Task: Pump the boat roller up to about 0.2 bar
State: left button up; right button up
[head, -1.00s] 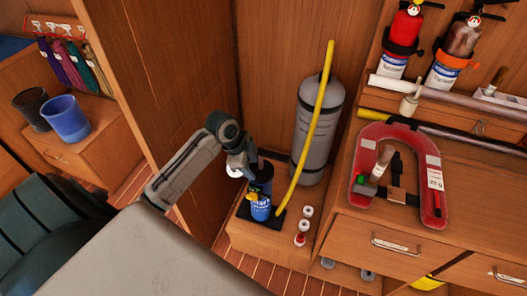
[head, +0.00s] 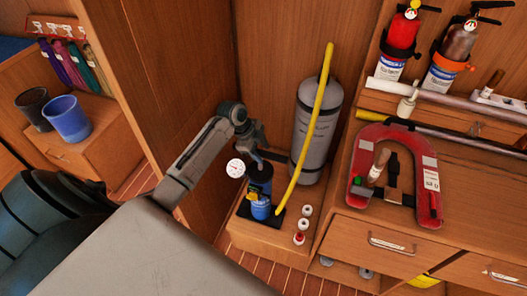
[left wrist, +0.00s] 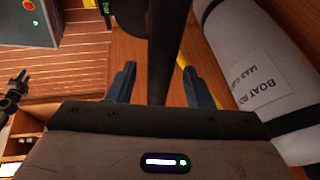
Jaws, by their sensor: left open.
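The boat roller (head: 318,132) is a grey cylinder standing upright against the wooden wall; its printed label shows in the left wrist view (left wrist: 262,80). A yellow hose (head: 310,125) runs down in front of it to the pump (head: 260,197), a dark and blue upright body on a black foot. A white round gauge (head: 236,168) is beside the pump's top; its reading is too small to tell. My left gripper (head: 257,155) is at the pump's top, open. In the left wrist view a dark shaft (left wrist: 166,45) shows between its fingers (left wrist: 160,88); contact cannot be told.
Small white and red caps (head: 300,238) lie right of the pump. A red horseshoe-shaped life vest (head: 428,195) lies on the counter at right. Fire extinguishers (head: 402,32) hang above. A wooden partition (head: 170,90) stands close behind my left arm.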

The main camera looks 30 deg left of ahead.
aim_at(263, 170)
pick_arm(q)
jog(key=shift+x, duration=1.1)
grip_shut()
notch_tip(263, 170, down, 4)
jog(key=shift+f+b, duration=0.15)
jog(key=shift+b, duration=1.1)
jog(key=shift+s, duration=0.15)
grip_release()
